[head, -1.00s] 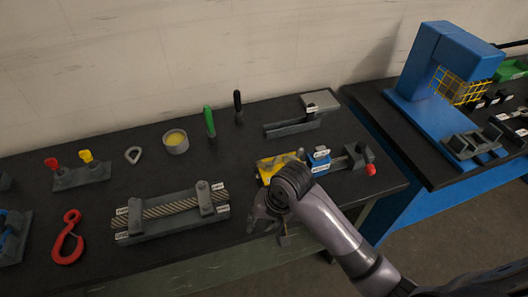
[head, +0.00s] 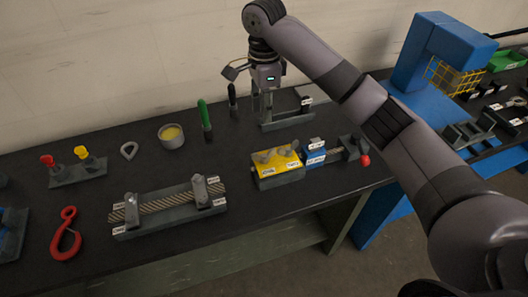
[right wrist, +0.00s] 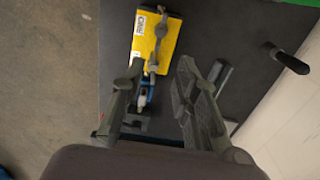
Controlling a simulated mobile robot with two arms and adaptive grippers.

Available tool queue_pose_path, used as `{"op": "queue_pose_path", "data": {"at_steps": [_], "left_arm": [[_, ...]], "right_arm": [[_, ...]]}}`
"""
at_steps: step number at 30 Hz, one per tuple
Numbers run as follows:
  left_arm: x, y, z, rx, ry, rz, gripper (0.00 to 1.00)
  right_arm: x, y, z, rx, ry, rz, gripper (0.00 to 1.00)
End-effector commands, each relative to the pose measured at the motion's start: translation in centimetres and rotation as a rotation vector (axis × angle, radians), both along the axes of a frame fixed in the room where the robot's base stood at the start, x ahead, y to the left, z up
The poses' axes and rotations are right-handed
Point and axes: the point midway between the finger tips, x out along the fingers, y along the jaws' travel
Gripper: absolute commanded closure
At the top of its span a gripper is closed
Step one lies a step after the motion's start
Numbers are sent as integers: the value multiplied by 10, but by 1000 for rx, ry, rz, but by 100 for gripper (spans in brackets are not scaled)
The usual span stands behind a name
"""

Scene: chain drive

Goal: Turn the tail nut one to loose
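A yellow block (head: 275,175) on a dark base carries two small grey wing-shaped nuts, a left one (head: 262,156) and a right one (head: 286,151). White labels sit along its front, too small to read surely, so I cannot tell which nut is tail nut one. The yellow block also shows in the right wrist view (right wrist: 140,46), with a grey wing part on it. My right gripper (head: 262,112) points down above the back of the table, behind the block. Its fingers are apart with nothing between them, also in the right wrist view (right wrist: 161,66). My left gripper is out of view.
A blue part (head: 314,158) and a red-tipped grey vise (head: 353,149) adjoin the block. Green (head: 206,120) and black (head: 233,97) tools stand near my gripper, beside a grey fixture (head: 285,123). A rope clamp (head: 168,203) lies left.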

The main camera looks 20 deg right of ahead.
Motion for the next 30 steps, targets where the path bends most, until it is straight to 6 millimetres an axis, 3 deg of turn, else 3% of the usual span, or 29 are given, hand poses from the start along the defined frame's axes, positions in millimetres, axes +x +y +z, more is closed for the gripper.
{"op": "queue_pose_path", "data": {"at_steps": [8, 21, 30], "left_arm": [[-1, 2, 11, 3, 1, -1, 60], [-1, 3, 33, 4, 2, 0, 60], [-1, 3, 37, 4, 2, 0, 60]], "right_arm": [[-1, -1, -44, -2, 5, -1, 72], [-1, 0, -137, -2, 3, 2, 72], [-1, 0, -169, -1, 0, 3, 72]]}}
